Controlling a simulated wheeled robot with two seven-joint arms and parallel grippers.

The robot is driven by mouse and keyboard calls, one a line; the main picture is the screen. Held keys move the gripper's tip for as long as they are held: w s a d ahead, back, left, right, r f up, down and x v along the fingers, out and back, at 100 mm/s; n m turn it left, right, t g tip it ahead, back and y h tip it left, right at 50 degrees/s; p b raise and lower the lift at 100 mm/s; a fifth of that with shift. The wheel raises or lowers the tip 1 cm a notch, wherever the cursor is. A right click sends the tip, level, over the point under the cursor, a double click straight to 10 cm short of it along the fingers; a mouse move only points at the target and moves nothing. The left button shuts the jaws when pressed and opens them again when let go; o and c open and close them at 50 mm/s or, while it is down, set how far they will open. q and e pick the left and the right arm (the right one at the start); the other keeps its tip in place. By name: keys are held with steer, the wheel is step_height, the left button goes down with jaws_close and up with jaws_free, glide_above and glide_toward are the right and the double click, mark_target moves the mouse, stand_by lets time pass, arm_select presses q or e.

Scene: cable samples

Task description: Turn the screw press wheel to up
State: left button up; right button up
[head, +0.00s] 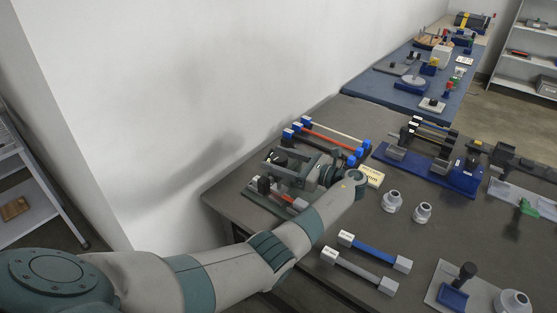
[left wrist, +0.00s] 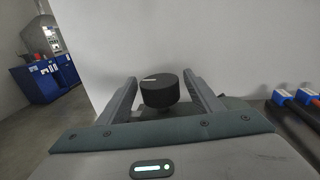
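The screw press wheel is a black round knob with a white mark on top. In the left wrist view the wheel (left wrist: 159,93) stands between the two fingers, with a gap on each side. In the head view the wheel (head: 278,159) shows at the far left end of the dark table, partly hidden by my gripper. My left gripper (head: 281,160) reaches over it; the left wrist view shows the gripper (left wrist: 160,95) open around the wheel, not touching it. The rest of the press is mostly hidden by my gripper and arm. My right gripper is not in view.
Blue-ended bars (head: 330,138) lie behind the press. A cream box (head: 372,176), grey fittings (head: 392,201) and two grey-ended cable samples (head: 374,252) are right of my left arm. A blue-based fixture (head: 432,170) stands farther right. A white wall (head: 230,80) is close behind.

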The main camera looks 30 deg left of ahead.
arm_select(q)
steer(key=shift+d, duration=0.15)
steer(key=w+d+b, duration=0.1)
steer(key=d+b, duration=0.4)
steer(key=d, duration=1.2)
steer(key=shift+w, duration=0.3)
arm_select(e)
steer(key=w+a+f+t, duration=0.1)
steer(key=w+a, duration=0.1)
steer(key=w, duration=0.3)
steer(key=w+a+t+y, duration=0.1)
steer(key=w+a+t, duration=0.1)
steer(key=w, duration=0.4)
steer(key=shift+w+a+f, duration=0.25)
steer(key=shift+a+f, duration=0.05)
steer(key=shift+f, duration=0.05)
